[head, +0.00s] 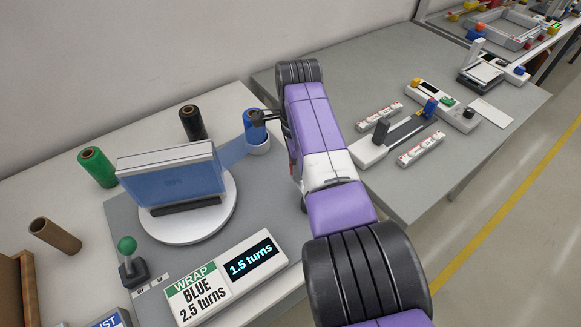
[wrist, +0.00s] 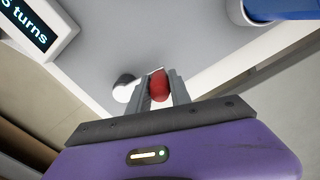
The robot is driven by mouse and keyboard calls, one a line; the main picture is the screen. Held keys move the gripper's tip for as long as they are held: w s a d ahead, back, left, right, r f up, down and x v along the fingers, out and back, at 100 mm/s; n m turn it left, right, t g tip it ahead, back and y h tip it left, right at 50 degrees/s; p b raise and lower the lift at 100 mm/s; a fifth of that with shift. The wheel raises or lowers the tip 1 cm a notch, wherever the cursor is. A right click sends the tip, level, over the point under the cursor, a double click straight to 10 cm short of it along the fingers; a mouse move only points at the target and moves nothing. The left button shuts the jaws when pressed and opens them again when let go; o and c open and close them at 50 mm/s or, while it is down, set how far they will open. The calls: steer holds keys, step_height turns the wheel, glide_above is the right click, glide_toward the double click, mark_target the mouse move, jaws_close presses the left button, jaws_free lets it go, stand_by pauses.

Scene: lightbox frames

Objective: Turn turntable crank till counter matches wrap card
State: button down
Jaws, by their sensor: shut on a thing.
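The wrap card (head: 201,296) reads "WRAP BLUE 2.5 turns". The counter (head: 251,261) beside it reads "1.5 turns"; part of it shows in the wrist view (wrist: 28,24). The white turntable (head: 224,219) carries an upright block (head: 170,175) covered in blue film. A blue film strip (head: 232,150) runs from the block to the blue roll (head: 255,130). My gripper (wrist: 160,78) is shut on the crank's red knob (wrist: 158,86) in the wrist view, near a white rounded part (wrist: 124,88). In the head view my arm hides the knob and fingers.
A green-knobbed lever (head: 128,248) stands at front left. Another bench (head: 362,69) with several devices lies right. Floor shows past the bench edge.

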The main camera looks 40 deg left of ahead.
steer(key=w+m, duration=0.1)
steer(key=d+m, duration=0.1)
steer(key=shift+w+m, duration=0.35)
steer(key=shift+m, duration=0.05)
steer(key=d+m, duration=0.1)
steer(key=w+d+m, duration=0.1)
steer(key=m, duration=0.1)
steer(key=shift+w+r+m, duration=0.15)
steer(key=shift+w+m, duration=0.1)
steer(key=shift+m, duration=0.05)
steer(key=d+m+p, duration=0.1)
steer(key=m, duration=0.2)
steer(key=shift+w+d+p, duration=0.4)
steer(key=shift+w+d+m+p, duration=0.15)
steer(key=shift+d+m+p, duration=0.65)
steer(key=shift+m, duration=0.7)
steer(key=shift+d, duration=0.1)
steer(key=c, duration=1.2)
jaws_free()
steer(key=shift+r+b, duration=0.4)
steer(key=shift+r, duration=3.4)
